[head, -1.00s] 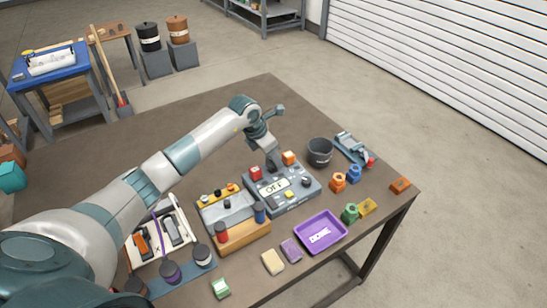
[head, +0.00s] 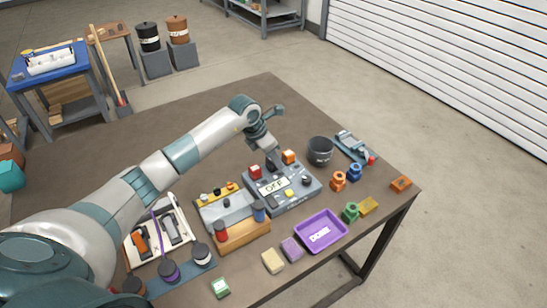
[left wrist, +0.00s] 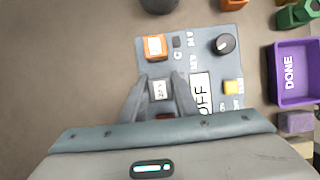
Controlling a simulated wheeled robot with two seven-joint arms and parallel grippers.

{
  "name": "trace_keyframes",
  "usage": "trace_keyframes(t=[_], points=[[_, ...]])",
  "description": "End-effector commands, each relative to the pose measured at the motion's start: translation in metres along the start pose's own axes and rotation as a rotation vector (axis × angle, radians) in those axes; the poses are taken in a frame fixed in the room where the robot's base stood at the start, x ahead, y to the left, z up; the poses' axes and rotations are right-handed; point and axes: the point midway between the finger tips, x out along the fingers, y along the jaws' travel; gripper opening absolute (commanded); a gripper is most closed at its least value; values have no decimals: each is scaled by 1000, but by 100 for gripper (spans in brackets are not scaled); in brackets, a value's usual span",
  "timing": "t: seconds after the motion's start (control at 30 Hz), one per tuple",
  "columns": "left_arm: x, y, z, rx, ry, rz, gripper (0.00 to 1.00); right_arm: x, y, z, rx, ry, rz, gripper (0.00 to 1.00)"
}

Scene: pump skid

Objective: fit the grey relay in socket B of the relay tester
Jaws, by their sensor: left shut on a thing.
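The relay tester (head: 296,197) is a grey box on the table, with an OFF display, a black knob (left wrist: 223,44) and a yellow button (left wrist: 231,87). My left gripper (left wrist: 158,92) is shut on the grey relay (left wrist: 158,88), over the middle of the socket row. An orange relay (left wrist: 155,46) stands on one side of it in the left wrist view, and a red one (head: 255,172) on the other side in the head view. The grey relay's underside is hidden, so I cannot tell whether it is seated or just above the socket. My right gripper is not in view.
A purple DONE tray (head: 320,231) lies in front of the tester. A dark grey bucket (head: 320,151) and a blue-grey fixture (head: 351,147) stand behind it to the right. A wooden block (head: 243,236) with red and blue cylinders sits close on the left.

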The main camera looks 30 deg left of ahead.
Motion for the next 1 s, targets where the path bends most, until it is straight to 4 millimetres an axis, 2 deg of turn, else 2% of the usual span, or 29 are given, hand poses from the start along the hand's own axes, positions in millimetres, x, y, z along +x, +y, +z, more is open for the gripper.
trace_keyframes(t=[0.67,0.7,0.77,1.0], points=[[10,0,-4,0,0,0,10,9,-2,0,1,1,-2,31],[9,0,-4,0,0,0,37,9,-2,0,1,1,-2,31],[9,0,-4,0,0,0,49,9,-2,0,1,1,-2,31],[10,0,-4,0,0,0,49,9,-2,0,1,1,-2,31]])
